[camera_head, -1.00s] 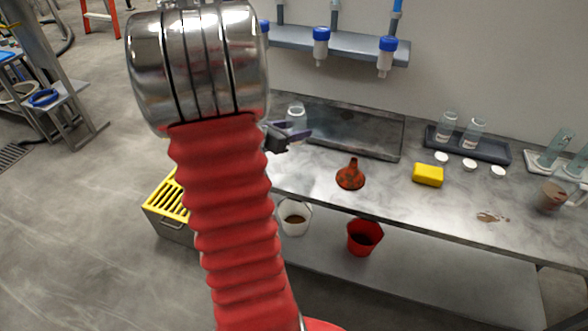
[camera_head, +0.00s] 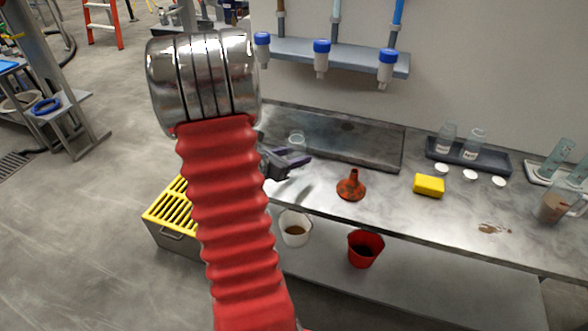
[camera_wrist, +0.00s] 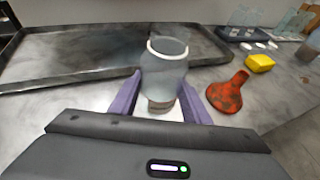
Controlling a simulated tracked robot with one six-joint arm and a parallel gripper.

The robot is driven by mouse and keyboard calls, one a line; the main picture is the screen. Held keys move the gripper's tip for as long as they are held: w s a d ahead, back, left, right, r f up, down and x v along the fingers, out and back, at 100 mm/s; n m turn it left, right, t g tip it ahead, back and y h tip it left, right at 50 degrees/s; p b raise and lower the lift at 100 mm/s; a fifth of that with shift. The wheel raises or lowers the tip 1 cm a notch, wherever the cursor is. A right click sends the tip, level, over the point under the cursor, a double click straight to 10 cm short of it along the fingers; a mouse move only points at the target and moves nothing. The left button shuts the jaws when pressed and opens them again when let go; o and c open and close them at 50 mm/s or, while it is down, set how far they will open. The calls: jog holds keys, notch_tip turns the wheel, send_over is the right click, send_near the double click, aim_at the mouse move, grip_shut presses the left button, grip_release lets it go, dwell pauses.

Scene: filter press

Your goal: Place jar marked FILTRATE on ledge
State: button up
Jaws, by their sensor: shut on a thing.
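My gripper (camera_head: 290,162) is shut on a clear jar (camera_head: 297,140) with an open, pale-rimmed mouth. In the wrist view the jar (camera_wrist: 164,68) stands roughly upright between the purple fingers of my gripper (camera_wrist: 161,88). A small brownish band shows near its bottom. I cannot read any marking on it. I cannot tell whether its base touches the bench. A grey wall ledge (camera_head: 350,58) runs above the back of the bench, with several blue-capped vessels hanging at its front.
A dark shallow tray (camera_head: 385,150) lies behind the jar. A rusty funnel (camera_head: 351,187) and a yellow sponge (camera_head: 429,185) lie to the right. Two clear jars stand in a dark tray (camera_head: 495,158), with white lids before it. White (camera_head: 295,228) and red (camera_head: 365,248) buckets stand below.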

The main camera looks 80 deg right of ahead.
jog(key=shift+f, duration=2.05)
jog(key=o, duration=1.2)
jog(key=shift+f, duration=0.1)
jog(key=v, duration=1.2)
